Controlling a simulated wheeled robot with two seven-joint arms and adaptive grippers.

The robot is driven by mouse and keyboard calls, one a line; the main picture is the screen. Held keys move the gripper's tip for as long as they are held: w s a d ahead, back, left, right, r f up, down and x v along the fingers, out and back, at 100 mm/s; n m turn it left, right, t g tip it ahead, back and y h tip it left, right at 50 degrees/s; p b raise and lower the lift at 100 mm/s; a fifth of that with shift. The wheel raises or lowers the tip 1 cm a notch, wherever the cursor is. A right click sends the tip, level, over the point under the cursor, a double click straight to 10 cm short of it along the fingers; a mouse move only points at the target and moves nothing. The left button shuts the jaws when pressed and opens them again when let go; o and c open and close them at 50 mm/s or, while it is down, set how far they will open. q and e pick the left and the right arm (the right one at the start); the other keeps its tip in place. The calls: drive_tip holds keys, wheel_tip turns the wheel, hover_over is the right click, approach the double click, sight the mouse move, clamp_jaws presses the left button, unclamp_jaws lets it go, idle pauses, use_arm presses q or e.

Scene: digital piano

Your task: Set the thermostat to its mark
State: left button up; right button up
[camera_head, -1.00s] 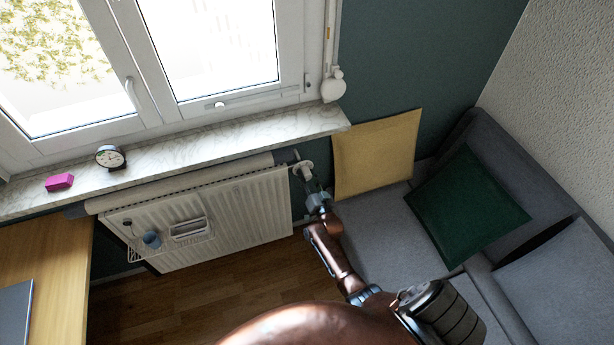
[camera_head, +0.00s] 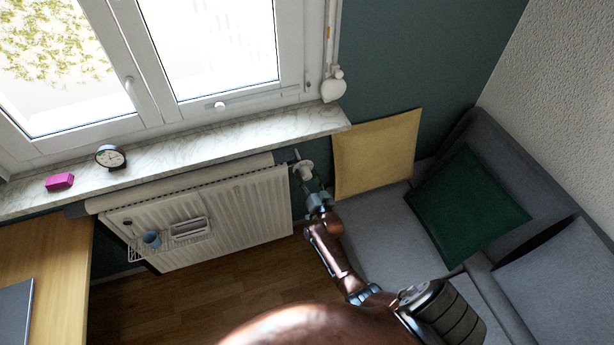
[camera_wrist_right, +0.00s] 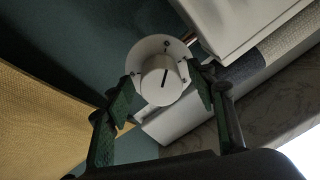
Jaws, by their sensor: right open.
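The thermostat (camera_head: 304,168) is a white round knob at the right end of the radiator. In the right wrist view the thermostat knob (camera_wrist_right: 160,82) faces me, with a black pointer line running up and slightly right. A white disc behind it carries small dark marks, one near its top; their details are too small to read. My right gripper (camera_head: 315,190) is at the thermostat. In the right wrist view its open fingers (camera_wrist_right: 163,84) stand on either side of the knob; I cannot tell whether either touches it. My left gripper is not in view.
The white radiator (camera_head: 240,212) carries a wire rack with a blue cup (camera_head: 152,239). The marble sill (camera_head: 215,149) above holds a round clock (camera_head: 110,157) and a pink box (camera_head: 59,181). A yellow cushion (camera_head: 375,153) on the grey sofa (camera_head: 375,235) is close right of my gripper.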

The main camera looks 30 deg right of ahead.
drive_tip(key=v, duration=1.2)
idle(0.3)
drive_tip(key=s+a+f+n+g+y, duration=0.1)
drive_tip(key=s+a+f+n+g, duration=0.15)
drive_tip(key=s+f, duration=0.55)
drive_tip(key=s+a+f+n+g+y, duration=0.1)
drive_tip(key=s+a+f+g, duration=0.3)
drive_tip(key=f, duration=0.8)
drive_tip(key=s+f+n+g+y, duration=0.1)
drive_tip(key=s+f+g, duration=0.1)
drive_tip(key=s+f, duration=0.65)
drive_tip(key=s+f+n+g, duration=0.1)
drive_tip(key=s+f+g, duration=0.2)
drive_tip(key=s, duration=0.9)
drive_tip(key=s+f+n+g, duration=0.2)
drive_tip(key=s+f, duration=0.6)
drive_tip(key=s, duration=0.5)
drive_tip(key=s+f+n+g, duration=0.1)
drive_tip(key=s+f+g, duration=0.3)
drive_tip(key=s, duration=0.9)
drive_tip(key=shift+a+f+n+y, duration=0.3)
drive_tip(key=shift+a+f+n, duration=0.1)
drive_tip(key=shift+f, duration=0.5)
